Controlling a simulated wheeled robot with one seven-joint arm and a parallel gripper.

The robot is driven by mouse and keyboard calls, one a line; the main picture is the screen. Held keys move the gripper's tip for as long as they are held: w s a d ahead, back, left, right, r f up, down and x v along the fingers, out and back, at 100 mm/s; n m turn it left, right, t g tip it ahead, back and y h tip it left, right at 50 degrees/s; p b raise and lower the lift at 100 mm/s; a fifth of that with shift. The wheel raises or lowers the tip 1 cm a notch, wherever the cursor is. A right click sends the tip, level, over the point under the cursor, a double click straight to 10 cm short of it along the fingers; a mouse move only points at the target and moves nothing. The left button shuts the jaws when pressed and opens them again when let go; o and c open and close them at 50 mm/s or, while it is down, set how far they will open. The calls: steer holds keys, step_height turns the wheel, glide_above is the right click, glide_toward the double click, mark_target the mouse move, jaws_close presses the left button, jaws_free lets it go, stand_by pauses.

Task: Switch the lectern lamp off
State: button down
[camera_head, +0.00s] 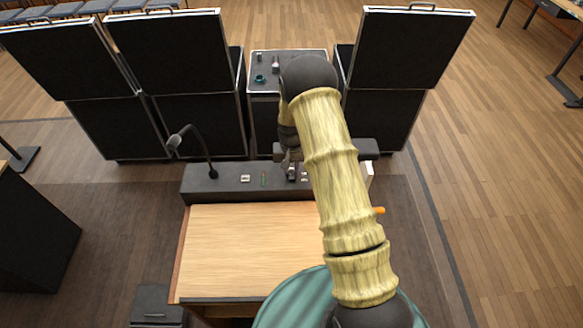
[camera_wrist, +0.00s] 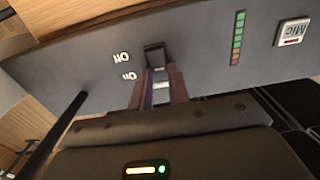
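A dark rocker switch (camera_wrist: 154,57) sits on the grey lectern panel (camera_wrist: 85,62), with the white words "Off" (camera_wrist: 121,57) and "On" (camera_wrist: 129,76) beside it, upside down in the wrist view. My gripper (camera_wrist: 159,72) is at this switch, its fingertips very close to it; I cannot tell whether they touch. A narrow gap shows between the fingers, with a white patch behind. Which way the rocker is tipped is unclear. In the head view my gripper (camera_head: 291,165) is over the panel's right part, partly hidden by my arm. I cannot make out whether the lamp is lit.
A white "Mic" button (camera_wrist: 291,32) and a coloured level strip (camera_wrist: 237,38) lie on the same panel. A gooseneck (camera_head: 209,152) rises from its left part. The wooden desktop (camera_head: 245,245) is bare. Black cases (camera_head: 410,80) stand behind. A dark pole (camera_wrist: 55,135) is close to my gripper.

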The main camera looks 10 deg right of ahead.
mark_target(292, 179)
steer(key=shift+f+b, duration=0.1)
steer(key=shift+b, duration=0.5)
steer(key=shift+s+t+b, duration=0.1)
steer(key=shift+t+b, duration=0.25)
steer(key=shift+t, duration=0.05)
steer(key=shift+s+t+b, duration=0.1)
steer(key=shift+t+b, duration=0.3)
steer(key=shift+r, duration=0.2)
steer(key=c, duration=1.3)
jaws_free()
steer(key=r+b, duration=0.2)
steer(key=r, duration=0.3)
steer(key=s+r+b, duration=0.1)
steer(key=r+b, duration=0.1)
steer(key=r, duration=0.4)
steer(key=s+r+b, duration=0.1)
steer(key=r+b, duration=0.1)
steer(key=r, duration=0.4)
steer(key=shift+s+a+r+b, duration=0.1)
steer(key=shift+a+r+b, duration=0.05)
steer(key=shift+a+b, duration=0.15)
